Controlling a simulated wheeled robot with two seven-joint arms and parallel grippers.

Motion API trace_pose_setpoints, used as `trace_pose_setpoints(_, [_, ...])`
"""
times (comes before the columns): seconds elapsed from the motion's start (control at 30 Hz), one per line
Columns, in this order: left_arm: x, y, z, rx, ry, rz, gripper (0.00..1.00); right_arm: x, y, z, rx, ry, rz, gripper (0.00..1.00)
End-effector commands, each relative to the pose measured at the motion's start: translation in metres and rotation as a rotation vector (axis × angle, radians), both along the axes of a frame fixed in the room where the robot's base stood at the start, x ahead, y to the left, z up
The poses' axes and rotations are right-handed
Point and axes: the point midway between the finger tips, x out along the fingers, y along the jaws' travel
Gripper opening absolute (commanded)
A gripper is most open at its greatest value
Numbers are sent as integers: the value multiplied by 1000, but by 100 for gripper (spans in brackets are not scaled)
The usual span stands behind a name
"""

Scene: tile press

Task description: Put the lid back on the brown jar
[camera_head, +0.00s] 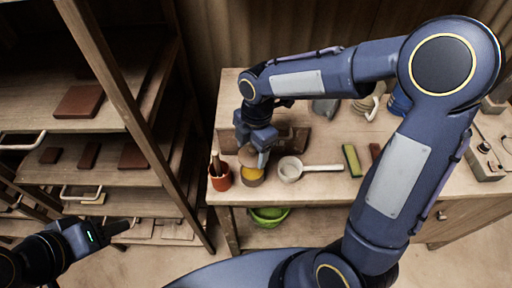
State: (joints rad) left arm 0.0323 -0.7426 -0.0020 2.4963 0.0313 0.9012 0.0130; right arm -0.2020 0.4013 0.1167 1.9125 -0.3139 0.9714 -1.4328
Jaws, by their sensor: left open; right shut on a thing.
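The brown jar (252,181) stands near the front edge of the workbench, with yellow showing at its open top. A brown round lid (247,156) is just above the jar's far side, apart from or touching its rim; I cannot tell which. My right gripper (262,160) comes down from above and is shut on the lid, its fingers partly hiding lid and jar. My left gripper (126,228) is open and empty at the lower left, away from the bench, in front of the shelf rack.
An orange-red pot (220,179) with tools stands close left of the jar. A white ladle-like pan (290,170) is close on the right. A green block (352,160) lies further right. A green bowl (268,214) is below the bench top. Shelves (95,118) with brown tiles fill the left.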

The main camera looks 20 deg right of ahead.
Motion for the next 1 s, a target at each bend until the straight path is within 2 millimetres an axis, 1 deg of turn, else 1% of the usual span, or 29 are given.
trace_pose_setpoints(0.4, [0,0,-34,0,0,0,40,0,0,-40,-1,2,-1,45])
trace_pose_setpoints(0.6, [0,0,-46,0,0,0,40,0,0,-56,0,1,-1,45])
trace_pose_setpoints(0.73, [0,0,-49,0,0,0,40,0,0,-60,0,0,-1,45])
trace_pose_setpoints(1.0, [0,0,-48,0,0,0,40,0,0,-60,0,1,-1,45])
